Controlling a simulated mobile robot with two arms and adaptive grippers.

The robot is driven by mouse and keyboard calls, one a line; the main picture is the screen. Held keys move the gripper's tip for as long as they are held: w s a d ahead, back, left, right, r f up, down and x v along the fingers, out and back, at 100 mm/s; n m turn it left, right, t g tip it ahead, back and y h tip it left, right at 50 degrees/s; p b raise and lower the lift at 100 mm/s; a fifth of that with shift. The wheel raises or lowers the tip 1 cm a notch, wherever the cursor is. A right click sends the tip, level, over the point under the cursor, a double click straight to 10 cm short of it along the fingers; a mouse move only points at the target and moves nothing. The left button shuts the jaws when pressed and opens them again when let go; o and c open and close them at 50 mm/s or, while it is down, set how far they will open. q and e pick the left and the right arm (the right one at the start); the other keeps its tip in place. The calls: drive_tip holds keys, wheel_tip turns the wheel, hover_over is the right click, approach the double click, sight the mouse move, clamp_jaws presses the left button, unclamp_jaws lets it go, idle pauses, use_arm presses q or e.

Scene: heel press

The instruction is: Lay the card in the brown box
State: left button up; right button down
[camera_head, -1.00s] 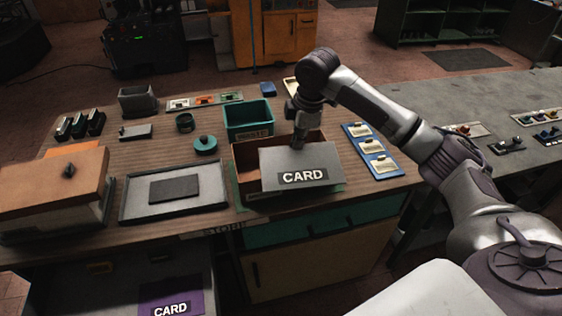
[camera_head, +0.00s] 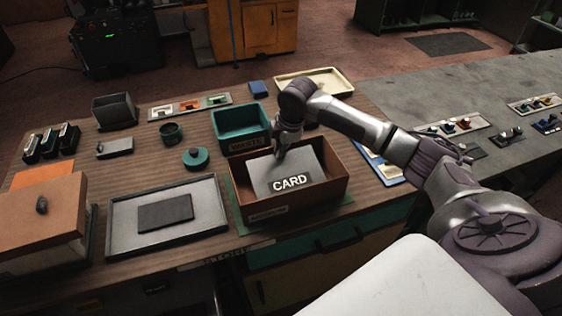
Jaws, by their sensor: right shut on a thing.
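The grey card (camera_head: 318,172), marked CARD on a dark label, is inside the brown box (camera_head: 325,193), tilted, with its label toward me. I cannot tell whether its lower edge touches the box floor. My right gripper (camera_head: 281,155) reaches down into the box and is shut on the card's upper left part. Its fingertips are small and partly hidden against the card. The box stands open on a green mat on the wooden table. My left gripper is not in view.
A teal bin (camera_head: 240,122) marked WASTE stands just behind the box. A grey tray (camera_head: 120,245) with a dark slab lies to the left, beside a brown-lidded box (camera_head: 50,205). A round teal lid (camera_head: 196,158) lies between. A cream tray (camera_head: 338,84) is behind my right arm.

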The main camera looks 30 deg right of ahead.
sight(281, 160)
drive_tip(key=shift+f, duration=0.4)
drive_tip(key=shift+f+p, duration=0.45)
drive_tip(key=shift+f, duration=1.65)
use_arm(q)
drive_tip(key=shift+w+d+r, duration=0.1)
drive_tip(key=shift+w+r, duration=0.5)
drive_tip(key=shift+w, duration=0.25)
use_arm(e)
drive_tip(key=c, duration=1.6)
unclamp_jaws()
drive_tip(key=shift+w, duration=0.1)
use_arm(q)
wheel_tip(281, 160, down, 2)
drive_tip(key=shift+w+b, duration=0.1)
drive_tip(key=shift+b, duration=0.95)
use_arm(e)
drive_tip(key=v, duration=1.2)
drive_tip(key=shift+r, duration=0.2)
